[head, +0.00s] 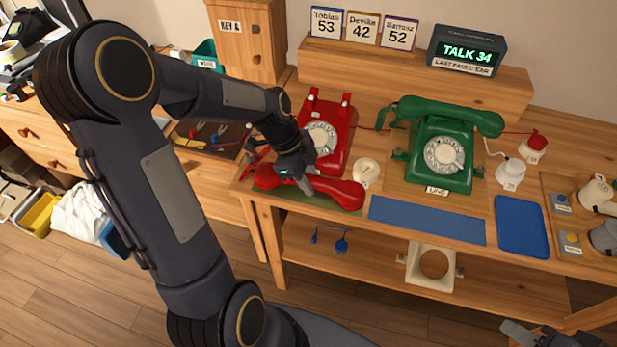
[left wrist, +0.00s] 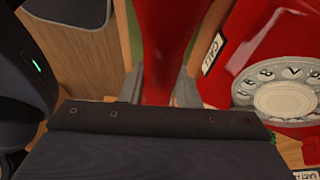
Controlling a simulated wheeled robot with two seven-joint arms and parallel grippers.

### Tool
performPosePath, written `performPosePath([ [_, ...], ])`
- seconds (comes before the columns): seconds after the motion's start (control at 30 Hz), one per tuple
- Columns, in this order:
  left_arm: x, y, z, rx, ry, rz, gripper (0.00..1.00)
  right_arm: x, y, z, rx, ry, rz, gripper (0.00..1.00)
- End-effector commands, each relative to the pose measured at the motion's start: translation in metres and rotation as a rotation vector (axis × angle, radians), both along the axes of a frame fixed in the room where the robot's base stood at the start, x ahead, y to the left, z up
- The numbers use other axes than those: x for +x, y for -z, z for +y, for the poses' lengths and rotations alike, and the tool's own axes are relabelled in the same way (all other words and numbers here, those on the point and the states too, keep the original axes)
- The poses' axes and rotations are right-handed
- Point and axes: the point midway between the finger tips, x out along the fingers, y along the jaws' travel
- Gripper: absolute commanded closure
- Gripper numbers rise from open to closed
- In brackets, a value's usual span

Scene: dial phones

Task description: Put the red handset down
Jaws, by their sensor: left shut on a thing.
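My left gripper (head: 306,184) is shut on the red handset (head: 342,194), gripping it around its middle. The handset lies level, low over a green mat (head: 290,201) at the table's front edge; I cannot tell whether it touches the mat. In the left wrist view the handset (left wrist: 167,40) runs between the two fingers (left wrist: 160,88). The red dial phone (head: 335,115) stands just behind, its cradle empty; part of it also shows in the left wrist view (left wrist: 265,45). My right gripper (head: 550,335) shows only partly at the lower right edge, its jaw state unclear.
A green phone (head: 440,150) with its handset on the cradle stands to the right. A round white dish (head: 366,172) sits close to the red handset's right end. A blue mat (head: 427,220) and a blue tray (head: 522,226) lie bare along the front. A tool tray (head: 210,137) is left.

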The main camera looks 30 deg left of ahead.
Motion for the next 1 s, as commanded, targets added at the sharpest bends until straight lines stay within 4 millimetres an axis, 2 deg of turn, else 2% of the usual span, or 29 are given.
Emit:
performPosePath([
  [0.17,0.000,0.004,0.000,0.000,0.000,-0.001,1.00,0.000,0.005,0.000,0.000,0.000,0.000,0.61],
  [0.2,0.000,0.003,0.000,0.000,0.000,0.000,0.67,0.000,0.004,0.000,0.000,0.000,0.000,0.61],
  [0.33,0.000,0.003,0.000,0.000,0.000,0.000,0.50,0.000,0.003,0.000,0.000,0.000,0.000,0.61],
  [0.6,0.000,0.002,0.000,0.000,0.000,0.000,0.49,0.000,0.003,0.000,0.000,0.000,0.000,0.61],
  [0.73,0.000,-0.005,0.001,0.000,-0.001,-0.002,0.49,0.000,-0.002,0.000,0.000,0.000,0.000,0.61],
  [0.87,-0.001,-0.025,0.010,0.001,-0.002,-0.005,0.49,0.000,-0.003,0.000,0.000,0.000,0.000,0.61],
  [1.0,-0.004,-0.054,0.022,0.002,-0.003,-0.006,0.49,0.000,-0.005,0.000,0.000,0.000,0.000,0.61],
])
